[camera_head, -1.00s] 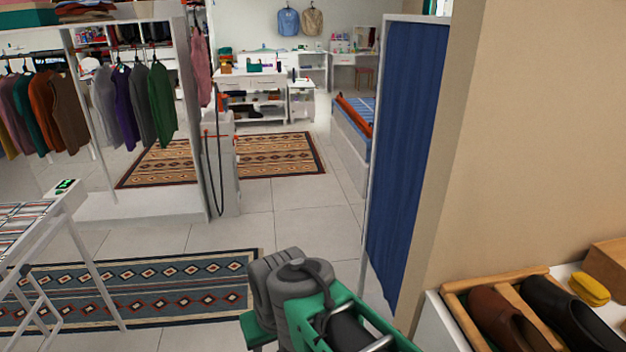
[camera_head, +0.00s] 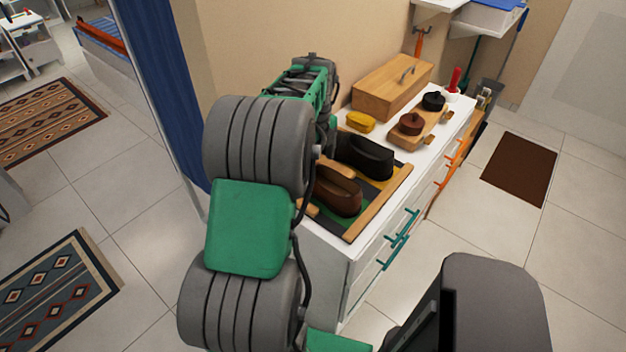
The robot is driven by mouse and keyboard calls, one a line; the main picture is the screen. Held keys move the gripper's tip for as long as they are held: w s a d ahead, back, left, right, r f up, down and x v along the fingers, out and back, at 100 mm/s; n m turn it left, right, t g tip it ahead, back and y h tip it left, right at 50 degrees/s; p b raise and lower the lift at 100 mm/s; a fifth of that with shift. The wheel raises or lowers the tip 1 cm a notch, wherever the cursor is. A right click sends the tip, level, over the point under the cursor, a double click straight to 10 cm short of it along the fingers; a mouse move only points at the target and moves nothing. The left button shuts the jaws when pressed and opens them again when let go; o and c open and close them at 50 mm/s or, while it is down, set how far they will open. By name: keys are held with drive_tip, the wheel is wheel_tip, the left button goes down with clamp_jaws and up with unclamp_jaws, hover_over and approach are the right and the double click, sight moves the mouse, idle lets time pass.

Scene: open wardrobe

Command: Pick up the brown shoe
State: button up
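The brown shoe (camera_head: 338,190) lies in a wooden-edged tray (camera_head: 380,209) on top of a white drawer cabinet, at its near left end. A black shoe (camera_head: 368,156) lies just behind it in the same tray. My arm rises in the middle of the picture and reaches toward the back wall, left of the shoes. It covers part of the tray's left side and the brown shoe's left edge. My gripper is hidden behind the arm links, so its fingers do not show.
On the white cabinet (camera_head: 345,254) behind the shoes are a yellow item (camera_head: 360,122), brushes on a wooden stand (camera_head: 413,124) and a wooden box (camera_head: 392,88). Drawer handles stick out in front. A blue curtain (camera_head: 163,90) stands left of my arm. Floor at right is mostly clear.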

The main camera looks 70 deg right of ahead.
wheel_tip(320, 180, down, 5)
drive_tip(key=shift+w+a+r+p, duration=0.1)
drive_tip(key=shift+w+r+p, duration=0.05)
drive_tip(key=shift+p, duration=0.3)
drive_tip(key=shift+r, duration=0.1)
drive_tip(key=c, duration=1.6)
